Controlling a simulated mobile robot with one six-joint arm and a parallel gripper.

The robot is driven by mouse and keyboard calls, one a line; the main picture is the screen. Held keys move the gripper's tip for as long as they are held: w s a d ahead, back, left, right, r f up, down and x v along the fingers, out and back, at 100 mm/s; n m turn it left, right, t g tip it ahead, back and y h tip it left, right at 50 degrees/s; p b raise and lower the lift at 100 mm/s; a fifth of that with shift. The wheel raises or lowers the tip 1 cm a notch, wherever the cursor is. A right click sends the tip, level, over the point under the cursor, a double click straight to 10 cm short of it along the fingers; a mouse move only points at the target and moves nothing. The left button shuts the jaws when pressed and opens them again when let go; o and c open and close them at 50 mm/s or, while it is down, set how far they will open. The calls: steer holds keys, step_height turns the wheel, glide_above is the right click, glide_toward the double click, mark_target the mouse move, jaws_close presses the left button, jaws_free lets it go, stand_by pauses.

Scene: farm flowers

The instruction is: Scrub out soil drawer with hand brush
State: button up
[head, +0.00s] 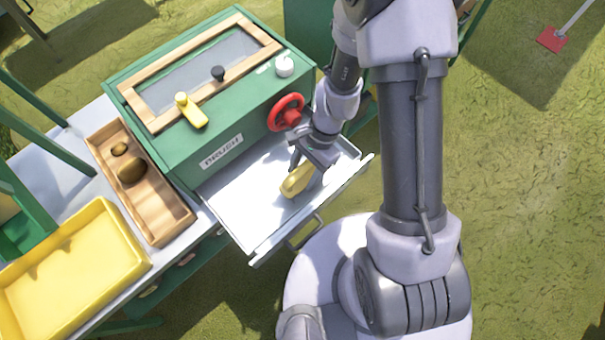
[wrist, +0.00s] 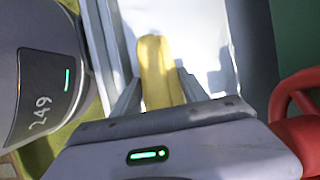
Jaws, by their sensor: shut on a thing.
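The soil drawer (head: 250,205) is a pale metal tray pulled out from the front of a green box (head: 222,140). Its inside looks bright and mostly bare. My gripper (head: 306,170) is over the right part of the drawer, shut on a yellow brush (head: 295,181). In the wrist view the brush (wrist: 157,70) sits between the two fingers of my gripper (wrist: 153,92) and reaches over the drawer floor (wrist: 200,45). The bristles are hidden, and I cannot tell whether they touch the floor.
A red handwheel (head: 286,112) is on the box front close to my wrist. A wooden tray (head: 150,190) with two brown lumps and a yellow bin (head: 75,265) stand at the left. A yellow-handled item (head: 190,110) and knobs lie on top. Grass is open at right.

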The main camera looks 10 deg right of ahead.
mark_target(302, 169)
steer(key=shift+d+r+p, duration=0.15)
steer(key=shift+r+p, duration=0.15)
steer(key=shift+r, duration=0.3)
step_height(302, 169, up, 5)
steer(key=p, duration=0.4)
steer(key=shift+f, duration=0.2)
